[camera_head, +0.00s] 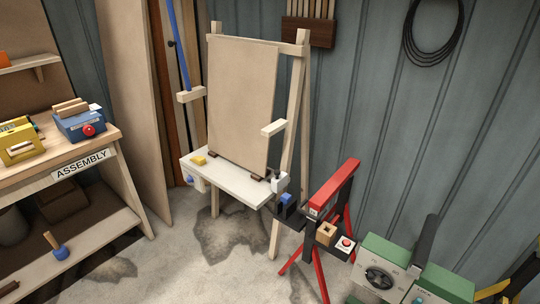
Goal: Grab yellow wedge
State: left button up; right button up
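A small yellow block (199,160), which looks like the yellow wedge, lies on the left part of a white shelf (238,184). The shelf is at the front of a wooden easel-like stand. Its exact wedge shape is too small to make out. Nothing is seen touching it from above. Neither of my grippers can be made out in the head view.
A tan panel (242,105) stands upright behind the shelf. A workbench marked ASSEMBLY (84,164) is at the left, holding yellow and blue devices. A red stand (334,188) and a green machine (412,275) are at the right. Bare floor lies in front.

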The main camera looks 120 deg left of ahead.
aim_at(200, 160)
jog(key=u, duration=4.5)
jog(key=z, duration=0.45)
jog(key=i+j+z, duration=0.25)
jog(key=z, duration=0.2)
jog(key=i+j+z, duration=0.2)
jog(key=j+z, duration=0.2)
jog(key=i+j+z, duration=0.1)
jog(key=j, duration=0.25)
jog(key=i+j+z, duration=0.15)
jog(key=j, duration=0.15)
jog(key=j+z, duration=0.1)
jog(key=j, duration=0.25)
jog(key=i+j, duration=0.1)
jog(key=j, duration=0.4)
jog(key=i+j+z, duration=0.1)
jog(key=j, duration=0.35)
jog(key=i+j, duration=0.15)
jog(key=j, duration=0.35)
jog(key=i+j, duration=0.1)
jog(key=j, duration=0.4)
jog(key=z, duration=0.05)
